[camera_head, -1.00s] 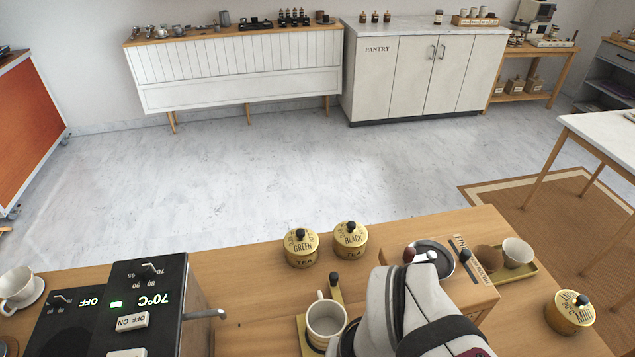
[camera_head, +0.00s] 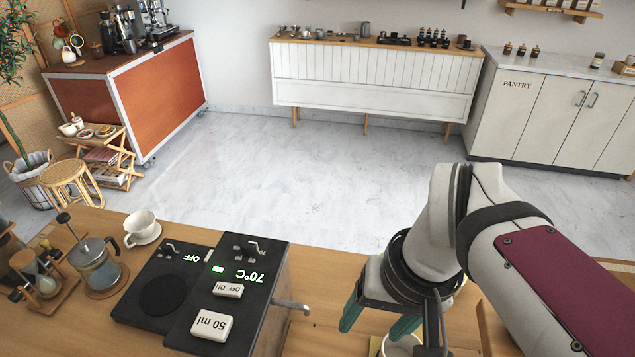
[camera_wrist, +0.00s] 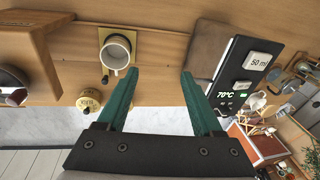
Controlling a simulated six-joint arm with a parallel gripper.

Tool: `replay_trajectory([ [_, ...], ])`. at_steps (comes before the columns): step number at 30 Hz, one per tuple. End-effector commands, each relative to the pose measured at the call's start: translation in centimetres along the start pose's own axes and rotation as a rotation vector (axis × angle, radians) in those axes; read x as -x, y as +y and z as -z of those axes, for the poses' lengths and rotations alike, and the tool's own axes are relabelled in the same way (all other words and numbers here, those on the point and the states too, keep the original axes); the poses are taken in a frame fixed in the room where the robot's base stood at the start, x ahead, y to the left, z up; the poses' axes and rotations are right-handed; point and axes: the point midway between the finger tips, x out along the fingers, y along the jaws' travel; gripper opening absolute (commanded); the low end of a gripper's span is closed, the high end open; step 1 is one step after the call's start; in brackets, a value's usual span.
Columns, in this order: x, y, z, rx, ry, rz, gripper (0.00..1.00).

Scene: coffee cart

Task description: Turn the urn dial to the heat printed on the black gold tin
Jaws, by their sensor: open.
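The black urn (camera_head: 232,290) shows a lit 70°C readout (camera_head: 250,275), with ON/OFF and 50 ml buttons. Its small dial (camera_head: 253,246) sits near the far edge among small printed numbers; its exact setting is too small to read. The urn also shows in the wrist view (camera_wrist: 225,70). My gripper (camera_head: 376,328) is open and empty, to the right of the urn and apart from it. In the wrist view its teal fingers (camera_wrist: 159,75) point toward the counter between cup and urn. A gold tin (camera_wrist: 89,100) shows there, its label unreadable.
A white cup (camera_wrist: 116,52) stands on a yellow stand. The urn's spout (camera_head: 290,305) sticks out to its right. A black hot plate (camera_head: 150,290) with its own OFF dial adjoins the urn's left. A cup (camera_head: 141,226) and a French press (camera_head: 97,262) stand further left.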

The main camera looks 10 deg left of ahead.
Motion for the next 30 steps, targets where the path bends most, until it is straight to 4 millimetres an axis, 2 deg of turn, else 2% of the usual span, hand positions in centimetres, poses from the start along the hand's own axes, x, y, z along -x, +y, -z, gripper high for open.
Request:
replay_trajectory([
  [1,1.0,-3.4,3.9,0.197,0.030,0.015,0.69],
  [3,2.2,-8.3,8.2,0.466,0.085,0.035,0.69],
  [6,3.0,-14.5,11.9,0.752,0.150,0.055,0.69],
  [9,3.2,-17.8,13.3,0.898,0.187,0.063,0.69],
  [11,2.9,-18.5,13.6,0.927,0.193,0.064,0.69],
  [14,1.2,-18.7,13.8,0.930,0.193,0.064,0.69],
  [24,-8.5,-20.0,15.2,0.925,0.191,0.064,0.69],
  [30,-11.4,-20.4,15.7,0.922,0.195,0.064,0.69],
])
